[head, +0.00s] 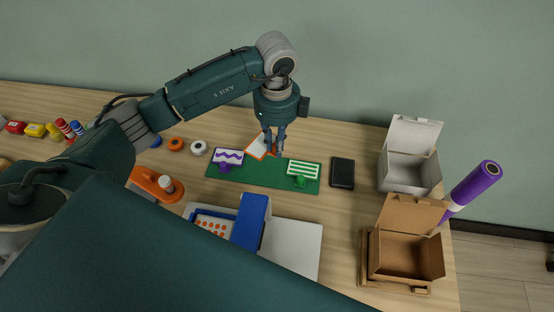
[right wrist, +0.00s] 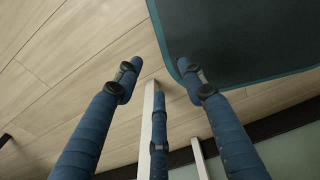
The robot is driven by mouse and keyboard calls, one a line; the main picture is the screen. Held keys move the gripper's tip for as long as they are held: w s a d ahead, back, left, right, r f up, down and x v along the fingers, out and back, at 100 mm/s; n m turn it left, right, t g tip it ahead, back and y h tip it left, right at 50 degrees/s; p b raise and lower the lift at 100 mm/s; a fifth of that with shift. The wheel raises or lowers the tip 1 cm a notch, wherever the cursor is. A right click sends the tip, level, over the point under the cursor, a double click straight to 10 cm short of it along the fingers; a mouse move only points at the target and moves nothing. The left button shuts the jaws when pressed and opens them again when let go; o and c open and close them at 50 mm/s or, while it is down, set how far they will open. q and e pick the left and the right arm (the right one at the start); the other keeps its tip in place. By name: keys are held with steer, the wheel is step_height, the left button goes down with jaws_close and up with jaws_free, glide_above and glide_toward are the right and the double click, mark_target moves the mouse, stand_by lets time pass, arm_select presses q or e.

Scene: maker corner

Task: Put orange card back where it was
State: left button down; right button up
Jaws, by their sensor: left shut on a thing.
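The orange card (head: 258,147) is white with an orange edge and is tilted in the grip of my left gripper (head: 274,152), which is shut on it. Fingers hide part of the card. Both are over the back middle of the green mat (head: 255,181) in the head view; I cannot tell whether the card touches it. A purple wavy card (head: 229,156) stands in a purple holder on the mat's left. A green striped card (head: 303,169) stands in a green holder on its right. My right gripper (right wrist: 160,88) shows only in the right wrist view, open and empty.
A black box-like item (head: 342,173) lies right of the mat. An open white box (head: 409,170), an open cardboard box (head: 407,255) and a purple roll (head: 474,188) are further right. Tape rolls (head: 199,148) are left. A blue item (head: 250,222) is in front.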

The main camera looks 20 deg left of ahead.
arm_select(q)
glide_above(277, 170)
step_height(277, 170, down, 4)
steer(key=shift+f, duration=0.45)
step_height(277, 170, down, 4)
steer(key=shift+r+p, duration=0.25)
steer(key=shift+p, duration=0.3)
steer(key=shift+f, duration=0.3)
arm_select(e)
steer(key=shift+w+d+r, duration=0.65)
steer(key=shift+d+r, duration=0.05)
steer(key=shift+d, duration=0.05)
arm_select(q)
steer(key=shift+f, duration=0.15)
steer(key=c, duration=1.7)
jaws_free()
steer(key=shift+o, duration=0.2)
arm_select(e)
steer(key=shift+a+f, duration=0.1)
steer(key=shift+a, duration=0.3)
